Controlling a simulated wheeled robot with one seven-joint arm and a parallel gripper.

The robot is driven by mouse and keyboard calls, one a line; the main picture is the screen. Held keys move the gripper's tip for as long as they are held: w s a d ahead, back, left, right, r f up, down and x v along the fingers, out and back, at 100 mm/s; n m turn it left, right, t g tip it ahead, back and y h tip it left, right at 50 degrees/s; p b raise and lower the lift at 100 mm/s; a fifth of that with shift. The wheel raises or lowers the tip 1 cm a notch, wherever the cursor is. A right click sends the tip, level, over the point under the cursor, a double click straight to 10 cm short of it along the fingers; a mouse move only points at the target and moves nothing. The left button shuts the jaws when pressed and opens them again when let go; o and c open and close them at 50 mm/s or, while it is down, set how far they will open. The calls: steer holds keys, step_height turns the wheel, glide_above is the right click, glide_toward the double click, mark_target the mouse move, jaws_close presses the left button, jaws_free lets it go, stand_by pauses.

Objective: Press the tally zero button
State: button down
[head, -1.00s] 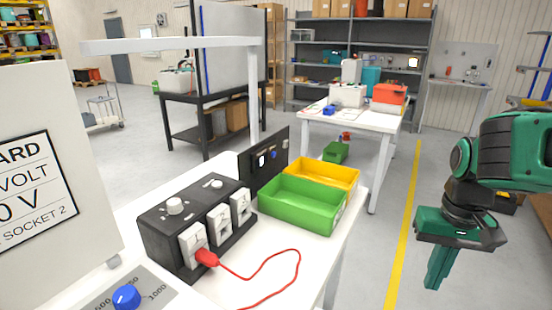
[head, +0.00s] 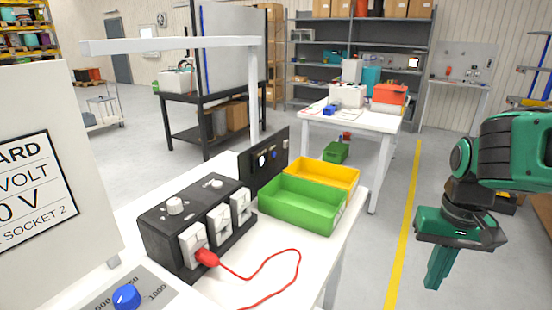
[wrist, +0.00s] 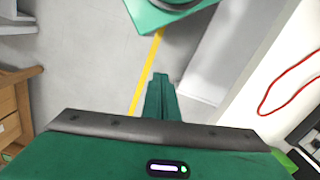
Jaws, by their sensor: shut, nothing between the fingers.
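No button labelled tally zero can be read in these views. A black upright panel (head: 250,178) at the back of the white bench carries a small white part, a blue round part (head: 274,155) and other small fittings; which of them is the button I cannot tell. My gripper (head: 437,272) hangs at the right in the head view, pointing down over the floor, well apart from the bench. Its fingers are shut and empty; they also show in the wrist view (wrist: 160,95).
On the bench (head: 318,248) stand a black socket box (head: 165,237) with a red plug and cable (head: 262,275), a green tray (head: 300,208) and a yellow tray (head: 345,177). A blue knob (head: 126,297) is at the front. Floor between bench and gripper is clear.

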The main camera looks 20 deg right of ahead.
mark_target(274, 155)
steer(key=w+a+r+n+t, duration=0.1)
steer(key=w+a+n+t, duration=0.4)
steer(key=w, duration=0.8)
steer(key=w+a+n+t, duration=0.25)
steer(key=w+a, duration=0.45)
steer(key=w, duration=0.6)
steer(key=w+d+r+n+t, duration=0.1)
steer(key=w+n+t, duration=0.1)
steer(key=w, duration=0.8)
steer(key=w+d+n+t, duration=0.1)
steer(key=w+t, duration=0.4)
steer(key=w, duration=0.6)
steer(key=shift+d+r+n, duration=0.35)
steer(key=shift+d+n, duration=0.05)
steer(key=shift+n, duration=0.45)
steer(key=shift+a, duration=0.1)
steer(key=w+a, duration=0.6)
